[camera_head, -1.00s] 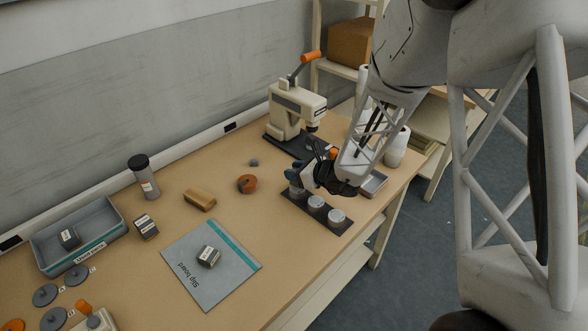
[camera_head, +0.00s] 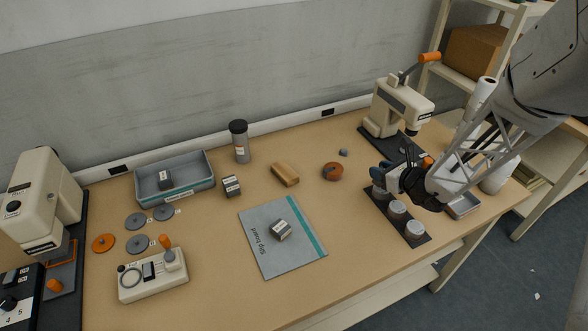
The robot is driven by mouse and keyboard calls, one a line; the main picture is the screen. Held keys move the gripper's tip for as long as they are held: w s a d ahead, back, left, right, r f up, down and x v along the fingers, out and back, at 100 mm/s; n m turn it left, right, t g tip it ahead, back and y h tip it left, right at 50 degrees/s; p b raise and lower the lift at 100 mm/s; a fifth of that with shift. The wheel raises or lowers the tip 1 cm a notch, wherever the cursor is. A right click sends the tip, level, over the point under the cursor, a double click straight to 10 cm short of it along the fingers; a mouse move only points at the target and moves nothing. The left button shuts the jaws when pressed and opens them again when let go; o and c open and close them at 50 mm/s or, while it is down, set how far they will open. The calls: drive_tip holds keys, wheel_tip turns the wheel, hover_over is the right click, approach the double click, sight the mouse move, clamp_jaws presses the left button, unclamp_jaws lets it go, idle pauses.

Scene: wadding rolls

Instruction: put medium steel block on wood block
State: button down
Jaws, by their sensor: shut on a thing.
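The wood block (camera_head: 285,174) lies on the table behind the slip board, with its top bare. Three steel-grey labelled blocks show: one on the slip board (camera_head: 281,230), one on the table (camera_head: 231,186) right of the grey tray, one inside the tray (camera_head: 165,179). I cannot tell for sure which is the medium one. My gripper (camera_head: 382,174) is at the right, over the far end of a dark rack of jars, away from these blocks. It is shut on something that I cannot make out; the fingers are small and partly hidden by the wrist.
Jars (camera_head: 397,208) stand in the dark rack beneath my gripper. An orange-brown ring (camera_head: 332,171) and a dark-capped cylinder (camera_head: 240,142) stand near the wood block. A hand press (camera_head: 395,106) stands behind my gripper. The slip board (camera_head: 260,257) lies at centre front; table right of it is clear.

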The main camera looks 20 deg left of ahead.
drive_tip(key=s+a+r+n+g, duration=0.1)
drive_tip(key=s+a, duration=0.6)
drive_tip(key=a, duration=0.3)
drive_tip(key=s+a+r+n+g+y, duration=0.1)
drive_tip(key=s+a+r, duration=0.1)
drive_tip(key=s+a, duration=0.6)
drive_tip(key=shift+s+a+g, duration=0.2)
drive_tip(key=shift+a+g, duration=0.1)
drive_tip(key=shift+a, duration=0.9)
drive_tip(key=shift+w+r, duration=0.1)
hover_over(283, 169)
drive_tip(key=shift+f, duration=0.75)
drive_tip(key=shift+f, duration=1.75)
drive_tip(key=shift+f, duration=0.2)
drive_tip(key=c, duration=0.8)
unclamp_jaws()
